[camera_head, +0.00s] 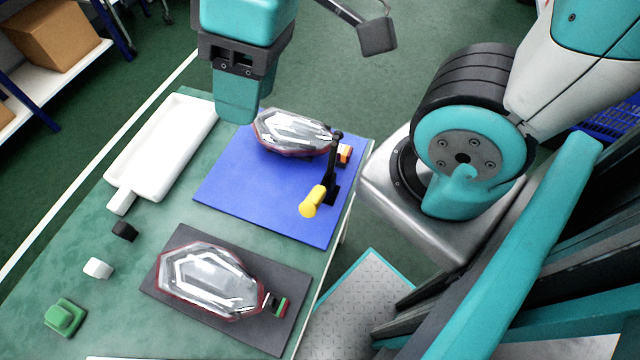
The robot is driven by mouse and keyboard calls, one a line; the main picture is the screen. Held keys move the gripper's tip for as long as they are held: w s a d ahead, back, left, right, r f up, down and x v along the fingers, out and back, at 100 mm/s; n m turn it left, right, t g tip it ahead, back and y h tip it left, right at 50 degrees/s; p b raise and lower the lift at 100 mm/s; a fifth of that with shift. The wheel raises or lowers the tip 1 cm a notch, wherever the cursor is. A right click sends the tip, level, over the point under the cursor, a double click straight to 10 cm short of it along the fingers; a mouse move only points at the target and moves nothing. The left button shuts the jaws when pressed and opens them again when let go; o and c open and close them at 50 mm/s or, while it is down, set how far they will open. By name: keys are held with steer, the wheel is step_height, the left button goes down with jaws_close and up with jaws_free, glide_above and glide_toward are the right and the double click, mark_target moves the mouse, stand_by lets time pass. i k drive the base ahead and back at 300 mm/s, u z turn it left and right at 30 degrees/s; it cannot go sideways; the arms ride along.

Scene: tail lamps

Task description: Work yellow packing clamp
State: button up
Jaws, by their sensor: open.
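The packing clamp is a black upright lever with a yellow handle end (313,201) on the right part of the blue mat (260,205). Its black arm rises at the right end of a clear tail lamp with a red rim (291,132); I cannot tell whether it presses on the lamp. My gripper (237,108) is teal with a dark grey bracket. It hangs at the top, left of the lamp and up-left of the yellow handle, apart from it. It is open, with nothing visible in it; its fingers overlap in this view.
A second tail lamp (210,282) lies on a dark grey mat (182,240). A white tray (165,148) is at the left. Black (124,231), white (98,268) and green (65,318) small pieces line the left side. An orange-and-black connector (344,154) sits beside the clamp.

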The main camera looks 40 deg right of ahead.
mark_target(308, 208)
steer(key=z, duration=0.85)
steer(key=k, duration=0.95)
steer(key=u, duration=1)
